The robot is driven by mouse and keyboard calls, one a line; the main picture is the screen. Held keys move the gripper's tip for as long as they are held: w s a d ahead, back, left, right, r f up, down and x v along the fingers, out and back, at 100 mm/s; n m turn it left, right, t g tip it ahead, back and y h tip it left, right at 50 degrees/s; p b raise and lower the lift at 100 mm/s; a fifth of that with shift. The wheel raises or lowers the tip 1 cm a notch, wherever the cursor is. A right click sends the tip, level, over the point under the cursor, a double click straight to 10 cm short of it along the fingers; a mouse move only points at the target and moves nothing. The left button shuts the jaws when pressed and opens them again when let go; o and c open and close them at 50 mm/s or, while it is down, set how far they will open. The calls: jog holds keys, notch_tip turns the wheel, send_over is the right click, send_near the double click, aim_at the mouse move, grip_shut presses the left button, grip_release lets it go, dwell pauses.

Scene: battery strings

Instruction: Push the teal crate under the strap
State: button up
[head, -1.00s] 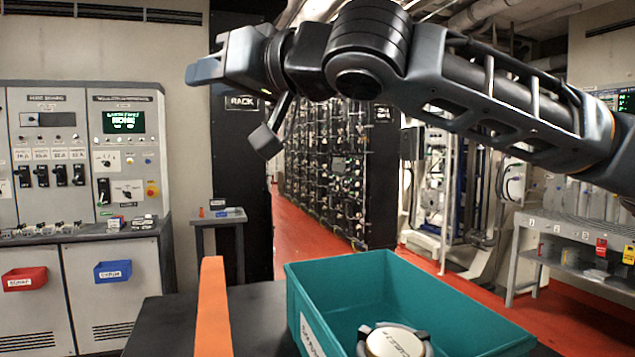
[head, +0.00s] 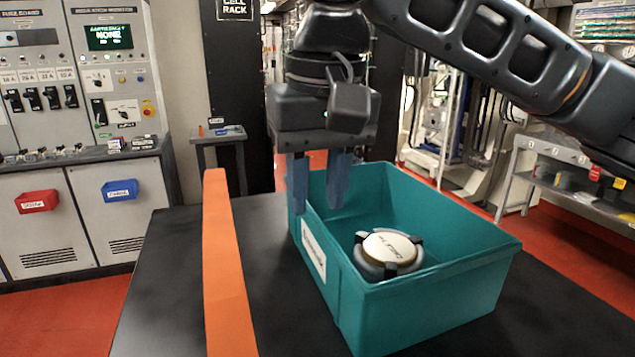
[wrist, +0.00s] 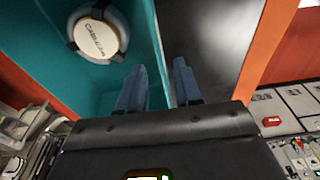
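The teal crate (head: 430,300) stands on the dark table, right of the orange strap (head: 228,270), with bare tabletop between them. The strap runs along the table as a long orange band. In the crate lies a round grey part with a cream labelled top (head: 391,248). My gripper (head: 318,209) is open at the crate's far left corner, one finger inside and one outside the wall. In the wrist view, the crate (wrist: 85,75) lies left and its rim passes between the spread fingers (wrist: 159,64). I cannot tell whether they touch it.
The dark table (head: 175,270) is clear left of the strap. A small side table (head: 218,135) stands behind it. A grey cabinet holds a red bin (head: 37,201) and a blue bin (head: 120,190). A grey shelf (head: 560,185) stands at right.

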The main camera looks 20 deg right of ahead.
dwell(0.3)
send_over(312, 273)
jog(key=shift+s+d+f+p, duration=0.1)
jog(key=shift+f+p, duration=0.1)
jog(key=shift+f, duration=1.75)
jog(key=shift+s+f+p, duration=0.1)
jog(key=shift+f+p, duration=0.05)
jog(key=shift+f, duration=1.8)
jog(key=shift+c, duration=0.4)
grip_shut()
